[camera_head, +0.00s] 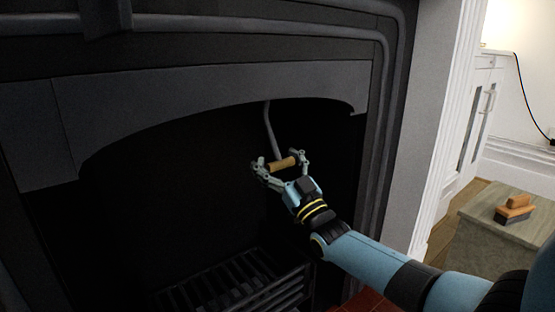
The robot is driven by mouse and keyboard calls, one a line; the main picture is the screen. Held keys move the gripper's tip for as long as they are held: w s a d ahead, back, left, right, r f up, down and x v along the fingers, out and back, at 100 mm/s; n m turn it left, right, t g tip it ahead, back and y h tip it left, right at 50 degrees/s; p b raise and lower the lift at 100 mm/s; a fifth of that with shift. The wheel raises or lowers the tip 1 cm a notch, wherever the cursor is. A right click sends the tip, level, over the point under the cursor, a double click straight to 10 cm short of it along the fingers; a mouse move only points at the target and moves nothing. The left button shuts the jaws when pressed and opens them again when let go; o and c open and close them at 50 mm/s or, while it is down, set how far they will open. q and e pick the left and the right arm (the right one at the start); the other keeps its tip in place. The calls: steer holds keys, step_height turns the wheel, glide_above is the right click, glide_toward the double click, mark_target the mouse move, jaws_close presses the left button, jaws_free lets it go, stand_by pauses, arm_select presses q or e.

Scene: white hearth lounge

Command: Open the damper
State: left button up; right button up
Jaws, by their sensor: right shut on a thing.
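The damper handle is a grey metal rod (270,128) that hangs down inside the dark fireplace opening, with a wooden grip (281,164) at its lower end. My right gripper (281,166) is shut on the wooden grip, with one finger at each end of it. My right arm reaches in from the lower right. The top of the rod is hidden behind the arched hood (215,98). The damper plate itself is not in view. My left gripper is not in view.
A black grate (235,285) stands low in the firebox, below my right gripper. At right, a grey-green stand (470,228) holds a wooden-backed brush (514,211). A white fireplace surround (432,120) stands right of the opening, with white cabinets (475,120) behind it.

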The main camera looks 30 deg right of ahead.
steer(key=shift+a+f, duration=0.2)
steer(key=shift+f, duration=0.05)
steer(key=o, duration=1.6)
steer(key=shift+w+a, duration=0.1)
steer(key=shift+a, duration=0.05)
steer(key=shift+o, duration=0.2)
steer(key=shift+r, duration=0.15)
steer(key=shift+d, duration=0.2)
steer(key=v, duration=1.2)
